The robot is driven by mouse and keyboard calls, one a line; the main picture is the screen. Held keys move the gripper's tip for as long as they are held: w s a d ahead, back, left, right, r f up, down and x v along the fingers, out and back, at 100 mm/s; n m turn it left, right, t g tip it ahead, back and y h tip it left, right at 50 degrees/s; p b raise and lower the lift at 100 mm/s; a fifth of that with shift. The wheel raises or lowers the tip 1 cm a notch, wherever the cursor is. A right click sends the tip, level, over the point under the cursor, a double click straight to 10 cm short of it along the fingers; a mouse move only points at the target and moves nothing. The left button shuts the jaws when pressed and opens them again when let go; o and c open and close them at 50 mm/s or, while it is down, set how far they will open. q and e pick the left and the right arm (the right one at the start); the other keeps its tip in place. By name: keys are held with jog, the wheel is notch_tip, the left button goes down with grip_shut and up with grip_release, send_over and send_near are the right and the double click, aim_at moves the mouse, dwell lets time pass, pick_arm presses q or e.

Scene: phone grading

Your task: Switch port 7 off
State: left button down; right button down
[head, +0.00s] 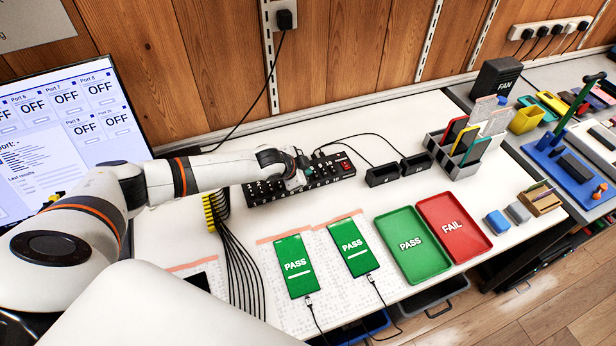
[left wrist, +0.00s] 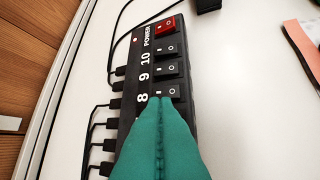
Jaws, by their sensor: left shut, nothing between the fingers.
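The black switch strip (head: 320,174) lies on the white table; it also shows in the left wrist view (left wrist: 187,115). There, the red power switch (left wrist: 165,27) and the rockers for 10, 9 and 8 (left wrist: 165,92) are visible. My left gripper (head: 301,164) is over the strip. In the left wrist view its green fingers (left wrist: 160,99) are shut and empty, tips at the lower edge of rocker 8. The fingers hide port 7's rocker; I cannot tell whether they touch. The monitor (head: 62,130) reads OFF for ports 6 to 10. My right gripper is not in view.
Two phones reading PASS (head: 296,266) (head: 350,247) lie in front of the strip. A green PASS tray (head: 412,268) and red FAIL tray (head: 453,251) lie to their right. A yellow connector block with black cables (head: 209,213) is left of the phones. Black boxes (head: 382,175) stand beyond.

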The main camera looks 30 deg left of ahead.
pick_arm(q)
jog(key=r+p, duration=0.4)
jog(key=r, duration=0.1)
jog(key=shift+w+a, duration=0.25)
jog(key=shift+a, duration=0.05)
jog(key=shift+f, duration=0.1)
dwell(0.4)
